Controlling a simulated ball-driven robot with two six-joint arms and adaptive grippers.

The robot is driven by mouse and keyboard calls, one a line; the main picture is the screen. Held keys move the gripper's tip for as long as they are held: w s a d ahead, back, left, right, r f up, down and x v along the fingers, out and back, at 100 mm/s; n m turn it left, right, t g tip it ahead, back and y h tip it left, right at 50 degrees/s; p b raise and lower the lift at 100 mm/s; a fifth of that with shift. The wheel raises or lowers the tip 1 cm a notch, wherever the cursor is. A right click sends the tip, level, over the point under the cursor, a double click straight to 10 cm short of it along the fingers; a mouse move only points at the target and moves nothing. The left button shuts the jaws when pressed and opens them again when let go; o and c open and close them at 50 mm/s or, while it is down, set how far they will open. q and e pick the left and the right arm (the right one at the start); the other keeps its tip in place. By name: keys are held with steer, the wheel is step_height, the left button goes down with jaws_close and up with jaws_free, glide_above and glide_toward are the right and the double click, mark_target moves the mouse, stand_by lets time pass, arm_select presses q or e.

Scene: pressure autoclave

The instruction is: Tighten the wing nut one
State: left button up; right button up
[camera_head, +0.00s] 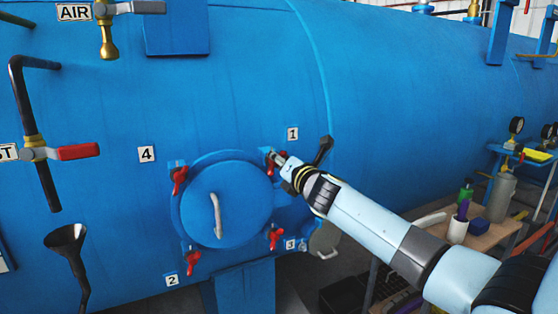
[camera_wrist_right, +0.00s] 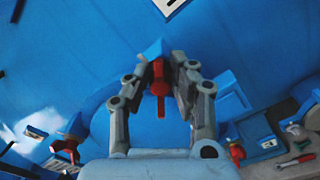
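The round blue hatch (camera_head: 218,205) with a grey handle is closed on the blue autoclave. Wing nut one (camera_head: 269,170) is red and sits at the hatch's upper right, below the label 1 (camera_head: 292,133); my right gripper partly hides it in the head view. In the right wrist view, wing nut one (camera_wrist_right: 158,88) hangs between the two grey fingers of my right gripper (camera_wrist_right: 158,80). The fingers are apart, with visible gaps on both sides of the nut. The right gripper also shows in the head view (camera_head: 277,158). My left gripper is not in view.
Other red wing nuts sit around the hatch, at upper left (camera_head: 179,178), lower left (camera_head: 192,262) and lower right (camera_head: 275,237). A red-handled valve (camera_head: 75,152) and a dark funnel (camera_head: 66,240) are at the left. A cluttered bench (camera_head: 485,238) stands at the right.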

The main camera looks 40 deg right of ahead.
jaws_close()
steer(key=shift+m, duration=0.3)
steer(key=shift+a+f+m+b, duration=0.1)
steer(key=shift+f+m+b, duration=0.3)
steer(key=shift+m+b, duration=2.85)
steer(key=shift+a+f+m+b, duration=0.1)
steer(key=shift+f+m+b, duration=0.45)
steer(key=shift+m, duration=5.35)
steer(key=shift+a+f+m+b, duration=0.15)
steer(key=shift+m+b, duration=1.95)
steer(key=shift+m, duration=2.45)
steer(key=shift+f, duration=0.1)
steer(key=o, duration=0.5)
jaws_free()
